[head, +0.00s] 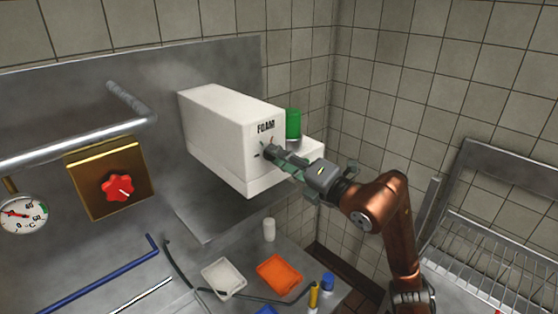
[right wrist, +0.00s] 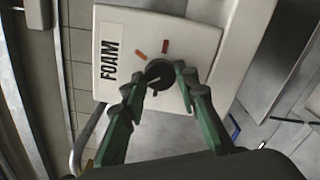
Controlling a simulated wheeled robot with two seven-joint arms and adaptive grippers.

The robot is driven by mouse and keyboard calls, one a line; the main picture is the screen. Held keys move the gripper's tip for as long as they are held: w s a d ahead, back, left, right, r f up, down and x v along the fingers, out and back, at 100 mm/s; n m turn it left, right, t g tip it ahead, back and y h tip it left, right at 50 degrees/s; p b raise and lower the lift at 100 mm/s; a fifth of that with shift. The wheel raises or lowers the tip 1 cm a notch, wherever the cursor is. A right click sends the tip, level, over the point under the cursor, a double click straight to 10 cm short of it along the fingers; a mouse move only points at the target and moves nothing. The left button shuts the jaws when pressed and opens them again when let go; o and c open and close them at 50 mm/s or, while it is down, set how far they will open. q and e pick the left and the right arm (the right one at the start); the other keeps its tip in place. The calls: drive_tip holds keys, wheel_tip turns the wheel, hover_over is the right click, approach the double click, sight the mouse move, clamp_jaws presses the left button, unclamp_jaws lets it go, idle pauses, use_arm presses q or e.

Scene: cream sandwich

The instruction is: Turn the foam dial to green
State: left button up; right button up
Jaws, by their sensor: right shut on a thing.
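The white foam machine (head: 215,125), labelled FOAM, is mounted against the steel wall panel. Its dark round foam dial (right wrist: 158,73) is on the front face, with an orange mark (right wrist: 140,57) and a dark red mark (right wrist: 165,46) beside it. I cannot make out a green mark for certain. My right gripper (head: 270,152) reaches the front face from the right; in the right wrist view its green fingers (right wrist: 159,84) are closed around the dial from both sides. In the head view the fingers hide the dial. My left gripper is not in view.
A green cylinder (head: 293,124) stands just behind my right gripper. A gold panel with a red knob (head: 117,188) and a temperature gauge (head: 22,214) are at left. Below are a white tray (head: 223,278), an orange tray (head: 279,274) and a white bottle (head: 269,230). A wire rack (head: 500,260) is at right.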

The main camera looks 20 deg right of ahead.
drive_tip(key=shift+m, duration=0.6)
drive_tip(key=o, duration=1.1)
drive_tip(key=shift+o, duration=0.2)
drive_tip(key=shift+s, duration=0.1)
drive_tip(key=v, duration=1.2)
drive_tip(key=shift+a, duration=0.1)
